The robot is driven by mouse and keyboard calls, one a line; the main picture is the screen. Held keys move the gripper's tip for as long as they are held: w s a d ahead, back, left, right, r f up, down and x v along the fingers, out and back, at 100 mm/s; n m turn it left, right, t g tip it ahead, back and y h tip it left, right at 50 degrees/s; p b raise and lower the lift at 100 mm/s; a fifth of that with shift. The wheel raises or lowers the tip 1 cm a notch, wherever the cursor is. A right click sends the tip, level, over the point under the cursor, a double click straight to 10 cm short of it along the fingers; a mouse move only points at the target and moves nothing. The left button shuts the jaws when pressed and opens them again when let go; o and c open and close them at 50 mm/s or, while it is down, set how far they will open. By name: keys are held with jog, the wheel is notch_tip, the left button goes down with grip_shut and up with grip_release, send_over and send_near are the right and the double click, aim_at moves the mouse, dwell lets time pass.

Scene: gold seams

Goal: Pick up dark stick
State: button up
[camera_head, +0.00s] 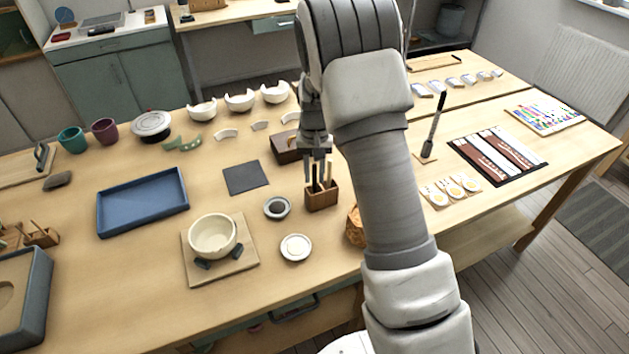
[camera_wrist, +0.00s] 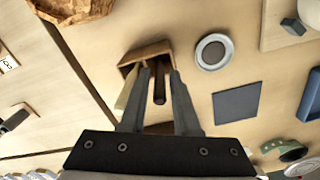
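A small brown wooden holder (camera_head: 322,198) stands on the table with several upright sticks in it; it also shows in the wrist view (camera_wrist: 150,50). A dark brown stick (camera_wrist: 159,88) shows between my two fingers in the wrist view. A pale stick (camera_wrist: 128,92) is just left of the left finger, partly hidden by it. My gripper (camera_head: 318,172) points down over the holder, its fingertips around the stick tops; it also shows in the wrist view (camera_wrist: 158,72). The fingers are apart, with gaps seen on both sides of the dark stick.
A small round dish (camera_head: 277,207) and a dark square mat (camera_head: 246,178) lie left of the holder. A cream bowl (camera_head: 213,235) sits on a board at front left. A brown lump (camera_head: 354,228) is close at right. A dark brown box (camera_head: 287,147) lies behind the holder.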

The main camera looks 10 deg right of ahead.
jog(key=shift+f, duration=0.1)
grip_shut()
dwell(0.4)
